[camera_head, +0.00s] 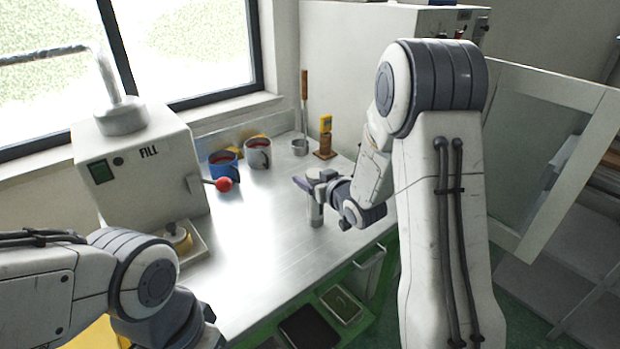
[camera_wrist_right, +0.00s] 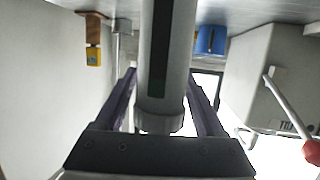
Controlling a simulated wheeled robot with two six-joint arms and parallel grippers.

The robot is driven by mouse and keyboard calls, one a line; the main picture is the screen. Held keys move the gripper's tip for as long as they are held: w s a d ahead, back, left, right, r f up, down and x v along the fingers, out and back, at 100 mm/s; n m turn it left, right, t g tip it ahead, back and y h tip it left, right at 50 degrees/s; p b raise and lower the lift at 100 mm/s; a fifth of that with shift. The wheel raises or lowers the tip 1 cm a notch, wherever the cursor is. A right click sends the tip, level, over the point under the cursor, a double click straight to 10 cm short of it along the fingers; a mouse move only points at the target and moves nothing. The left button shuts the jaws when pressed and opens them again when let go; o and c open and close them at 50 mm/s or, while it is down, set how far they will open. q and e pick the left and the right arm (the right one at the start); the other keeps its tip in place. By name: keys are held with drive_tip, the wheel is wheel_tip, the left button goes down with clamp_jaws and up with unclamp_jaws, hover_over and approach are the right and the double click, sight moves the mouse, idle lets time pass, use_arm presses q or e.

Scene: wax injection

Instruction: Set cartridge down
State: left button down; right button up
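The cartridge (camera_head: 315,212) is a grey upright cylinder near the front edge of the metal worktop (camera_head: 262,240). My right gripper (camera_head: 312,183) holds it near its upper part, with purple fingers on either side.
The FILL machine (camera_head: 145,170) with a red-knobbed lever (camera_head: 223,184) stands at left. A blue mug (camera_head: 223,165), a grey mug (camera_head: 258,153), a small metal cup (camera_head: 299,146) and a wooden stand with a yellow item (camera_head: 325,138) are behind. The middle worktop is clear.

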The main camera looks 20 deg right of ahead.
drive_tip(key=shift+o, duration=0.7)
drive_tip(key=shift+r, duration=0.1)
